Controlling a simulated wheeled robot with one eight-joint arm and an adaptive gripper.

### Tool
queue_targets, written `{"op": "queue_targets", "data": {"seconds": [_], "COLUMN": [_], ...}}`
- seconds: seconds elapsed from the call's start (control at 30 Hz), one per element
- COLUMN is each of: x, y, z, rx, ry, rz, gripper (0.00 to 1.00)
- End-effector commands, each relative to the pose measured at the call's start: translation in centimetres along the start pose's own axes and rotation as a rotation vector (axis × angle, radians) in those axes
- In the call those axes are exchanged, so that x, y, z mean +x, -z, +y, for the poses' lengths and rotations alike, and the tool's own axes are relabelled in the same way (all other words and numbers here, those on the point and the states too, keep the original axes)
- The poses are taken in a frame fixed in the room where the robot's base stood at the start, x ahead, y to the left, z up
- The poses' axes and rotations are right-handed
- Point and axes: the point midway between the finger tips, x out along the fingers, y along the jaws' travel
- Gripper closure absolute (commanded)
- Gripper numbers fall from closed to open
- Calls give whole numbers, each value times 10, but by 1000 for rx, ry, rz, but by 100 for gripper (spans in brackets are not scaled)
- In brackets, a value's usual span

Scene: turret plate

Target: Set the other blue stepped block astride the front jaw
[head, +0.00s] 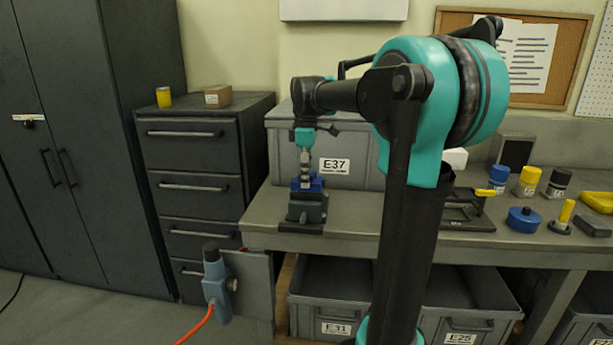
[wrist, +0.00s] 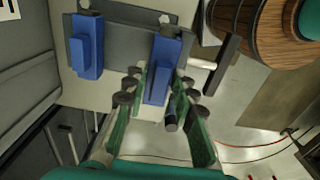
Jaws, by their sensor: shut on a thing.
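The grey vise (head: 307,208) stands at the left end of the bench. In the wrist view, one blue stepped block (wrist: 87,45) sits on the vise's far jaw, to the left and clear of my fingers. The other blue stepped block (wrist: 162,70) is between my fingertips, over the front jaw on the handle side. My gripper (wrist: 158,88) is shut on it, one finger along each side. In the head view my gripper (head: 305,170) points down just above the vise. I cannot tell whether the held block touches the jaw, since its underside is hidden.
A grey E37 crate (head: 290,150) stands behind the vise. The vise's dark handle (wrist: 226,64) sticks out beside the held block. Blue and yellow containers (head: 526,181) stand on the right of the bench. A drawer cabinet (head: 195,190) is at the left.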

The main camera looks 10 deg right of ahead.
Motion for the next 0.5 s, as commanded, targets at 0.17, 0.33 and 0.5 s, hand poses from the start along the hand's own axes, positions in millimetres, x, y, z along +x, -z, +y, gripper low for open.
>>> {"op": "queue_targets", "data": {"seconds": [0.17,0.33,0.5], "x": [2,6,11], "y": [0,0,0], "z": [0,0,1], "rx": [0,0,0], "ry": [0,0,0], "rz": [0,0,0], "gripper": [100,100,100]}}
